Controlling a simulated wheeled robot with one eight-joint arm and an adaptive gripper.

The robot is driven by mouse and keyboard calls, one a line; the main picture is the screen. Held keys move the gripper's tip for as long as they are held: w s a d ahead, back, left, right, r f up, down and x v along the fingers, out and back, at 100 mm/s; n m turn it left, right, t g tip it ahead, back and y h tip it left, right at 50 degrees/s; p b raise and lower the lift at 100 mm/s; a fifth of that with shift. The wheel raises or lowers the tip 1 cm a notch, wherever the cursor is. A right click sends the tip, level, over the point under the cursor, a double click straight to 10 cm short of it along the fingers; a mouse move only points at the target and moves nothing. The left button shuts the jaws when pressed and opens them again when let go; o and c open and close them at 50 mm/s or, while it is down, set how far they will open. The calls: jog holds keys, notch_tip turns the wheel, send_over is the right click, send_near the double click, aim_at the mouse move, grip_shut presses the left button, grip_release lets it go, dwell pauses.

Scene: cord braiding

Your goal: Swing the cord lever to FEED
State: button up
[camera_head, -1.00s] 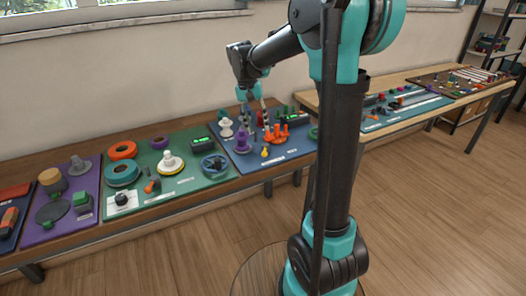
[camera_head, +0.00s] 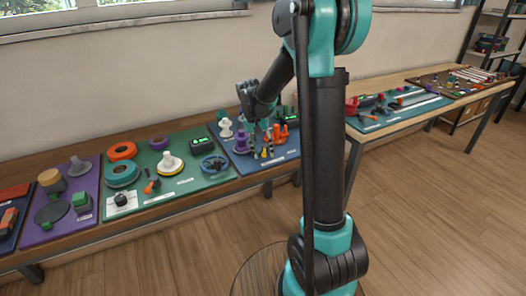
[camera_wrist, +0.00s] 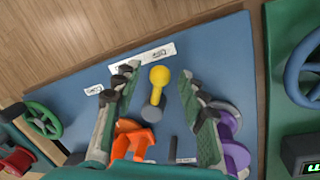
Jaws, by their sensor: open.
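The lever has a yellow ball knob and stem (camera_wrist: 158,80) on a grey round base (camera_wrist: 152,112). It stands on the blue mat (camera_wrist: 75,82), and a white label (camera_wrist: 155,52) lies beyond the knob in the wrist view. My gripper (camera_wrist: 161,78) is open, with one finger on each side of the lever and clear gaps to it. In the head view, my gripper (camera_head: 263,147) is low over the blue mat, near the small yellow knob (camera_head: 265,153). The label text is too small to read surely.
An orange part (camera_wrist: 133,138) and a purple spool (camera_wrist: 234,150) stand close to my fingers. A green handwheel (camera_wrist: 42,120) is at left. A blue handwheel (camera_wrist: 302,68) stands on the green mat at right.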

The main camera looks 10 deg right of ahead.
jog(key=shift+c, duration=0.4)
grip_shut()
jog(key=shift+d, duration=0.1)
jog(key=n, duration=0.1)
jog(key=d+n, duration=0.1)
jog(key=shift+s+d+n+t, duration=0.1)
jog(key=shift+s+n+t, duration=0.1)
jog(key=shift+n+t, duration=0.15)
jog(key=d+n, duration=0.1)
jog(key=n, duration=0.2)
jog(key=shift+w+d+n+t, duration=0.1)
jog(key=shift+d+n+t, duration=0.15)
jog(key=shift+d+n, duration=0.1)
jog(key=n, duration=0.1)
jog(key=d+n, duration=0.1)
jog(key=n, duration=0.1)
jog(key=shift+w+d+t, duration=0.3)
jog(key=shift+w, duration=0.05)
jog(key=shift+w+d+n+y, duration=0.2)
jog(key=shift+d+n, duration=0.05)
jog(key=shift+n, duration=0.6)
jog(key=shift+w+d+n+y, duration=0.2)
jog(key=shift+d+n, duration=0.05)
jog(key=shift+n, duration=0.6)
jog(key=shift+w, duration=0.1)
